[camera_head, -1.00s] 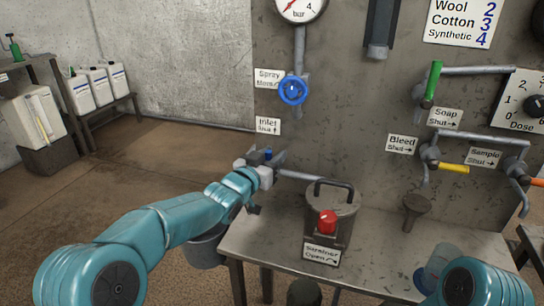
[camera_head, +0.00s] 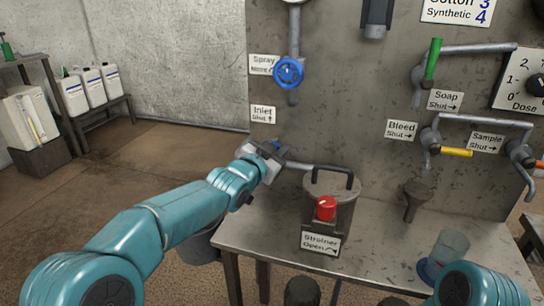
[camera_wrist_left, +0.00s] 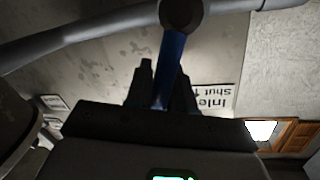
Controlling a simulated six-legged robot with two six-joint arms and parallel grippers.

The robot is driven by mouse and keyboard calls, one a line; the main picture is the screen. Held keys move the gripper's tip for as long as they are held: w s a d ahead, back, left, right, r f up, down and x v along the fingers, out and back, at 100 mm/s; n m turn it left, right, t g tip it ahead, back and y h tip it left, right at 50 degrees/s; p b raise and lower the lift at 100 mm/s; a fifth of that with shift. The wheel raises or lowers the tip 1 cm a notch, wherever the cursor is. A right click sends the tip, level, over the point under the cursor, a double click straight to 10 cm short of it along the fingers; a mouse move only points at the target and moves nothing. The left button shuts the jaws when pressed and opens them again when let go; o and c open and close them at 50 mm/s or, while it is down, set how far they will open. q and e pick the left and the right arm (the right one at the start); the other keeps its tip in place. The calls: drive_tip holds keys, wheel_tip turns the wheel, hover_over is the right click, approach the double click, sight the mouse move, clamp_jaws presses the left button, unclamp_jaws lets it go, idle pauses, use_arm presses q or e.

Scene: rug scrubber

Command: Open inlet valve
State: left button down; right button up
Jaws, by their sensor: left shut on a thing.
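The inlet valve has a blue lever, which shows in the wrist view (camera_wrist_left: 168,75) running from a round pivot on a grey pipe down between my dark fingers. My left gripper (camera_wrist_left: 162,92) is shut on this lever. In the head view the left gripper (camera_head: 272,152) is in front of the panel, below the "Inlet Shut ↑" label (camera_head: 263,114), and hides most of the lever; only a bit of blue shows. The label also shows partly in the wrist view (camera_wrist_left: 214,97). My right gripper is out of view.
A strainer pot (camera_head: 330,205) with a red knob (camera_head: 326,208) stands on the bench (camera_head: 265,240), right of my gripper. A blue spray wheel (camera_head: 289,72) is above. Green soap (camera_head: 433,62) and yellow bleed (camera_head: 456,152) levers are at right. A clear cup (camera_head: 448,247) stands on the bench.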

use_arm(q)
drive_tip(key=m+b, duration=0.1)
drive_tip(key=b, duration=0.1)
drive_tip(key=d+f+m+b, duration=0.1)
drive_tip(key=shift+s+d+b, duration=0.15)
drive_tip(key=shift+s+b, duration=0.05)
drive_tip(key=shift+b, duration=0.15)
drive_tip(key=shift+r, duration=0.1)
drive_tip(key=c, duration=1.1)
unclamp_jaws()
